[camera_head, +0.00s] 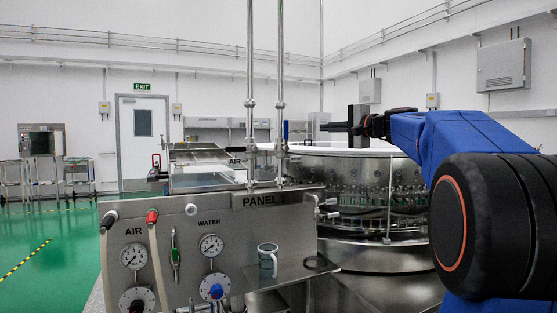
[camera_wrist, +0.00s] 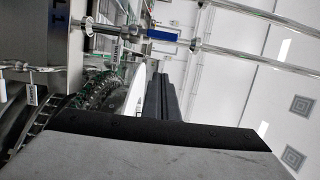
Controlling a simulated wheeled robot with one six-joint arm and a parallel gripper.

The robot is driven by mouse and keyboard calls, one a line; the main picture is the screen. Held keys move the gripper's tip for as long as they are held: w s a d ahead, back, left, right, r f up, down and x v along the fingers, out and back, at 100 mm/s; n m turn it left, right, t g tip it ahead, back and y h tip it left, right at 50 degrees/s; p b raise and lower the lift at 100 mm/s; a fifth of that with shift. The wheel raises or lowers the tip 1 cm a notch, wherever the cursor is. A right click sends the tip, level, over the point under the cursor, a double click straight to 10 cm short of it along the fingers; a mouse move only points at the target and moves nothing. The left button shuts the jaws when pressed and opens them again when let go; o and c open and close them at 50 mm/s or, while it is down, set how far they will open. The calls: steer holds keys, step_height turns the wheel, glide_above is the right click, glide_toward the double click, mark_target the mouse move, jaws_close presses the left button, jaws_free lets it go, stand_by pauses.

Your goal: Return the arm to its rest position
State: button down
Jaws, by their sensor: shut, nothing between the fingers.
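My arm, blue with black joints, reaches in from the right in the head view. My gripper (camera_head: 338,127) is dark and points left, level with the top of the round steel washer (camera_head: 350,152). Its fingers look closed together with nothing between them. In the wrist view, the closed fingers of my gripper (camera_wrist: 162,98) show beyond the grey wrist housing. The washer's rim (camera_wrist: 134,100) shows just left of them in that view. I cannot tell the exact gap between my gripper and the washer.
The green floor (camera_head: 50,260) at left is open.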

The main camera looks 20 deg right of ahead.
steer(key=s+a+f+n+g, duration=0.4)
steer(key=s+a+f, duration=0.5)
steer(key=f, duration=0.4)
steer(key=s+a+f+n+g, duration=0.35)
steer(key=s+a+f, duration=0.35)
steer(key=a+f, duration=0.55)
steer(key=s+f+n+g+h, duration=0.5)
steer(key=s+f+n, duration=0.2)
steer(key=s+f, duration=1.7)
steer(key=shift+s+d+f, duration=0.15)
steer(key=shift+f, duration=0.7)
